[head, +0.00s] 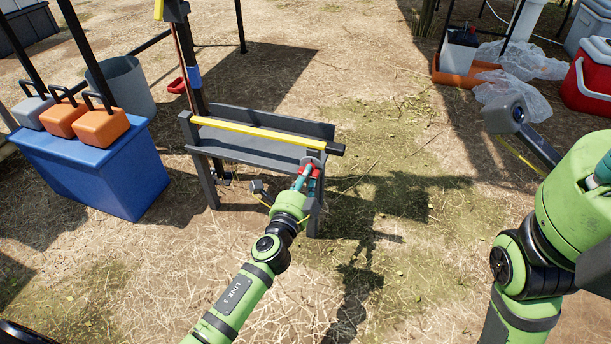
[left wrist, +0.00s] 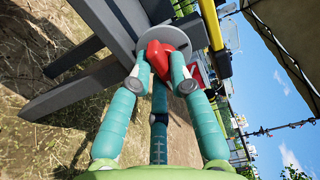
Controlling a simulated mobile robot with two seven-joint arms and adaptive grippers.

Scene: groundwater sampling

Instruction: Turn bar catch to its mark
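The red bar catch (left wrist: 155,57) sits on a round grey disc (left wrist: 176,40) at the right end of the grey stand (head: 262,150). Its wing is tilted in the left wrist view. My left gripper (head: 306,178) reaches the catch from the front; its teal fingers close in on both sides of the red wing and appear to touch it. A yellow bar (head: 258,132) lies along the stand's top. I cannot make out the mark. Of my right gripper, only a bit of teal (head: 604,168) shows at the right edge.
A blue bin (head: 85,175) with orange and grey weights stands left of the stand, a grey bucket (head: 122,88) behind it. An orange tray (head: 465,72), clear plastic bags and a red cooler (head: 590,85) are at the back right. The straw-covered ground right of the stand is clear.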

